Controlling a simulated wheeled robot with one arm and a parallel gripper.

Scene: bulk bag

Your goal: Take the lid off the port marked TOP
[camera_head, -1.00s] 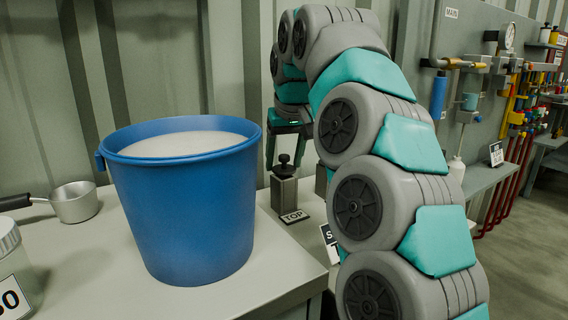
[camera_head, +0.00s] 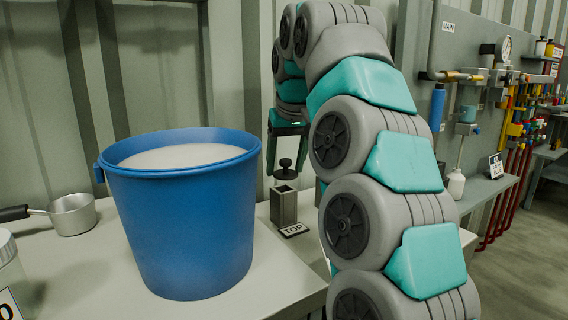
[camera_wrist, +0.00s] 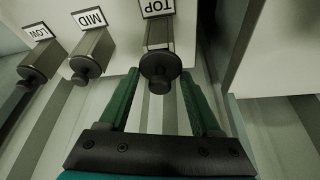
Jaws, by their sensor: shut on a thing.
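The TOP port is a grey square post (camera_head: 284,207) on the bench to the right of the blue bucket, with a TOP label (camera_head: 292,230) at its foot. Its upper end looks open. The dark lid (camera_head: 286,173) with a knob hangs just above the post, with a small gap between them. My gripper (camera_head: 286,160) has its green fingers on either side of the lid and is shut on it. In the wrist view the lid (camera_wrist: 159,72) sits between the fingers, in front of the TOP post (camera_wrist: 159,35).
The blue bucket (camera_head: 180,225) with pale contents stands close left of the port. The wrist view shows the MID port (camera_wrist: 94,48) and LOW port (camera_wrist: 42,60), both with lids. A saucepan (camera_head: 73,214) sits at the far left. The ribbed wall is close behind.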

